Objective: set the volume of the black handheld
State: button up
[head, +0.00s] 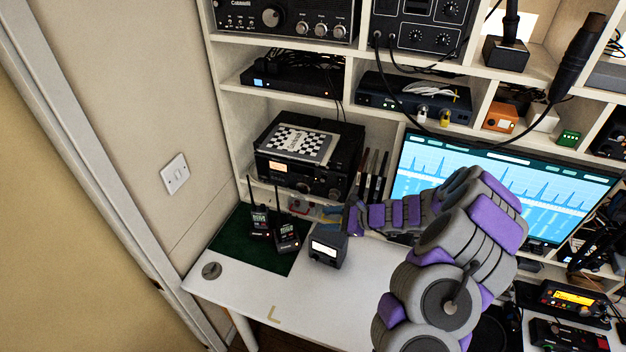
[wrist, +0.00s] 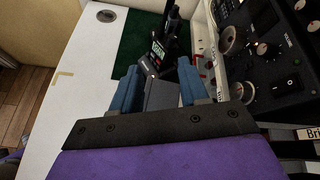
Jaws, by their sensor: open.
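Two black handheld radios stand on the dark green mat (head: 228,240) at the left end of the desk. One handheld (head: 260,220) is farther left; the other handheld (head: 287,237) is nearer the grey box. Both have thin antennas pointing up. In the wrist view the handhelds overlap beyond my fingertips (wrist: 160,50), so their knobs are too small to tell apart. My gripper (head: 328,214) is open and empty, above and behind the grey box, to the right of the handhelds. Its two blue fingers (wrist: 158,82) are spread apart in the wrist view, with the grey box showing between them.
The grey box (head: 327,252) with a lit display stands right of the mat. A large radio (head: 305,170) with a chequered sheet on top fills the cubby behind. A monitor (head: 500,195) stands to the right. The white desk front (head: 300,300) is mostly clear, with a round grommet (head: 211,270).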

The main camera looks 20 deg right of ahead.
jog(key=w+a+r+n+g+h+b, duration=0.1)
jog(key=w+a+r+n+g+h, duration=0.25)
jog(key=n, duration=1.15)
jog(key=w+a+r+n+g+h+b, duration=0.1)
jog(key=w+r+n+h, duration=0.4)
jog(key=n, duration=0.9)
jog(key=w+a+f+y+b, duration=0.1)
jog(key=w+a+f, duration=0.1)
jog(key=f, duration=0.6)
jog(key=w+a+f+y+b, duration=0.1)
jog(key=a+f+b, duration=0.15)
jog(key=f, duration=0.55)
jog(key=s+d+r+n+p, duration=0.1)
jog(key=d+r, duration=0.2)
jog(key=r, duration=0.5)
jog(key=s+d+r+n+g+p, duration=0.1)
jog(key=s+d+r+n, duration=0.1)
jog(key=r, duration=0.6)
jog(key=shift+d+r, duration=0.3)
jog(key=shift+d, duration=0.2)
jog(key=shift+d+f+n+y, duration=0.1)
jog(key=shift+f+n+y, duration=0.05)
jog(key=shift+n+y, duration=0.15)
